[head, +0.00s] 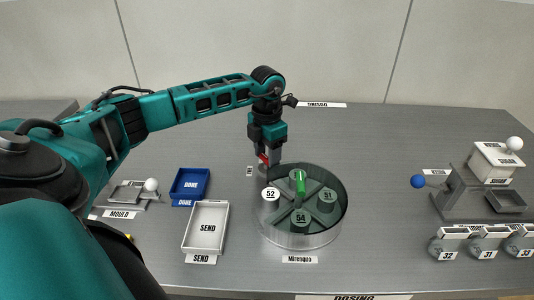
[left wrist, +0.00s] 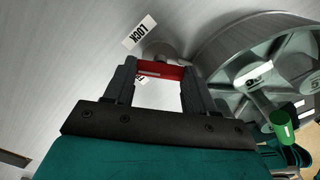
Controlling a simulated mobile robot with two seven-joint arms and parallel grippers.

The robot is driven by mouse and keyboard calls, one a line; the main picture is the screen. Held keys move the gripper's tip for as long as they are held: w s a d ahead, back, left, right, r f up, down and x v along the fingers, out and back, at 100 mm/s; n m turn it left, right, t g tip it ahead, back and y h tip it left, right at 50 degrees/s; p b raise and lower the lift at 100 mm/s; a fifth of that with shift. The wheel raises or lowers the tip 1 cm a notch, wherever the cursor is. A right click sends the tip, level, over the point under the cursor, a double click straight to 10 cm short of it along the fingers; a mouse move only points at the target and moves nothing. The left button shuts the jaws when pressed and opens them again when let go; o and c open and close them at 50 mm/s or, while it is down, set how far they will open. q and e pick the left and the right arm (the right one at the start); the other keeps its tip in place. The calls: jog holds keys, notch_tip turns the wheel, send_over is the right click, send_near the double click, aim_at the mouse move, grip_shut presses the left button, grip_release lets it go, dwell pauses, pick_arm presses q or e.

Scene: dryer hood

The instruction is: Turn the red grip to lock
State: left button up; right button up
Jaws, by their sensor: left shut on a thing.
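The red grip (left wrist: 162,70) is a short red bar that spans between the two fingers of my left gripper (left wrist: 157,78) in the left wrist view. The fingers are shut on it, one at each end. A white LOCK label (left wrist: 138,32) lies beyond it on the grey surface. In the head view my left gripper (head: 269,158) points down behind the round drum (head: 298,240), and only a little of the red grip (head: 262,158) shows beside a finger. Another label is partly hidden behind the grip. My right gripper is not in view.
A blue-knobbed device (head: 452,202) and several numbered holders stand at the right.

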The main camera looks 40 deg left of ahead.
pick_arm(q)
jog(key=m, duration=0.3)
jog(key=shift+w+r+m, duration=0.1)
jog(key=shift+m, duration=2)
jog(key=o, duration=1)
jog(key=shift+b, duration=0.3)
jog(key=shift+o, duration=0.2)
jog(key=shift+f, duration=0.2)
jog(key=shift+s, duration=0.2)
